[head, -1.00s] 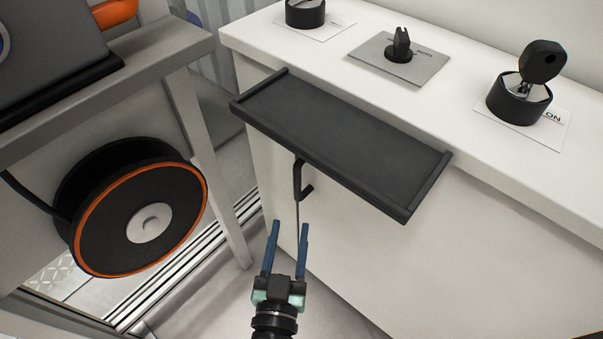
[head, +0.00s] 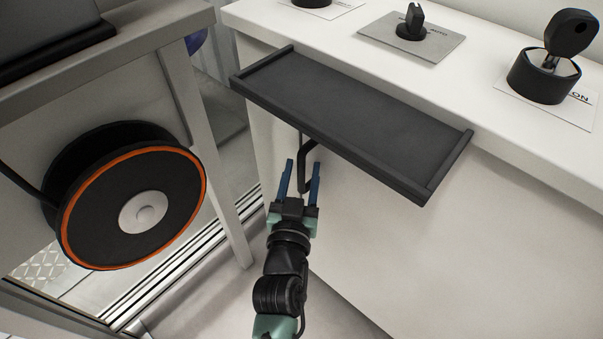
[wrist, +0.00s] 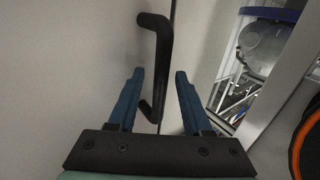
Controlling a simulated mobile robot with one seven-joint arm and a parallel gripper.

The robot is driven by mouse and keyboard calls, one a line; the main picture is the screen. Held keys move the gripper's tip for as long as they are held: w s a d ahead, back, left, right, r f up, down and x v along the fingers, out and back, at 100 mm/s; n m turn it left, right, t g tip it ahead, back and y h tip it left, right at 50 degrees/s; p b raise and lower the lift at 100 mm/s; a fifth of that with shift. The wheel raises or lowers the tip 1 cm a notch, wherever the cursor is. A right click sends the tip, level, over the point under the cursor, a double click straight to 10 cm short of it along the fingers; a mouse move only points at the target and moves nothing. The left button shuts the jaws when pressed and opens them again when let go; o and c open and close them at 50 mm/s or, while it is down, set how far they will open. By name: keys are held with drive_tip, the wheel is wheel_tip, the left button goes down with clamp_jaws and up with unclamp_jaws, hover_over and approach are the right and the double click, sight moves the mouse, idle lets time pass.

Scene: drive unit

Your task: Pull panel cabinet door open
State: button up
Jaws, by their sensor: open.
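The white panel cabinet (head: 365,235) fills the right side of the head view. Its door handle (head: 304,165), a black bent bar, hangs below the black shelf. The handle also shows in the wrist view (wrist: 161,60), upright beside a thin vertical door seam. The door looks shut. My gripper (head: 302,168) is open, with its two blue fingers pointing up at the handle.
The black shelf (head: 345,120) juts from the cabinet just above my gripper. A grey-legged table (head: 190,90) and an orange-rimmed cable reel (head: 135,205) stand at the left. Rotary switches and a key switch (head: 543,75) sit on the cabinet top. Some floor is clear between table and cabinet.

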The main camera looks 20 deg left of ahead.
clamp_jaws()
idle(1.4)
